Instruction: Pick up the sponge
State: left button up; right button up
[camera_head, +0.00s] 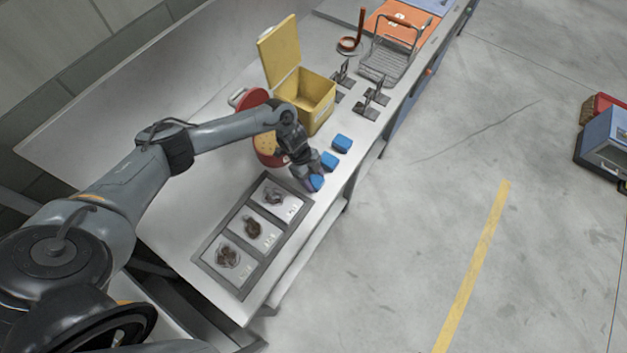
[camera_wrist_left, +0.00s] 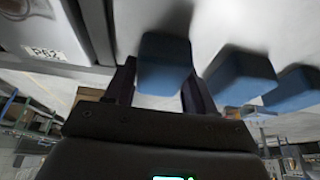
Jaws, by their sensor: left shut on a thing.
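Three blue sponges lie in a row near the front edge of the table in the head view. My left gripper (camera_head: 311,178) is at the nearest sponge (camera_head: 316,183), closest to the dark tray. In the left wrist view this sponge (camera_wrist_left: 163,62) sits between the two fingers of the left gripper (camera_wrist_left: 160,85), which are shut on it. The middle sponge (camera_head: 329,161) and the far sponge (camera_head: 342,143) lie free; they also show at the right of the left wrist view. I cannot tell whether the held sponge touches the table. My right gripper is not in view.
A dark tray (camera_head: 209,258) with three labelled cards and items lies just nearer. A yellow box (camera_head: 318,109) with open lid and red round things (camera_head: 266,152) stand behind the gripper. A wire basket (camera_head: 388,62) and dark metal stands (camera_head: 372,103) are farther along the table.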

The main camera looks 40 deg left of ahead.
aim_at(313, 179)
pick_arm(q)
jog(key=shift+r, duration=0.15)
jog(key=shift+r, duration=0.55)
notch_tip(313, 179, up, 17)
jog(key=p, duration=0.1)
jog(key=shift+f, duration=0.15)
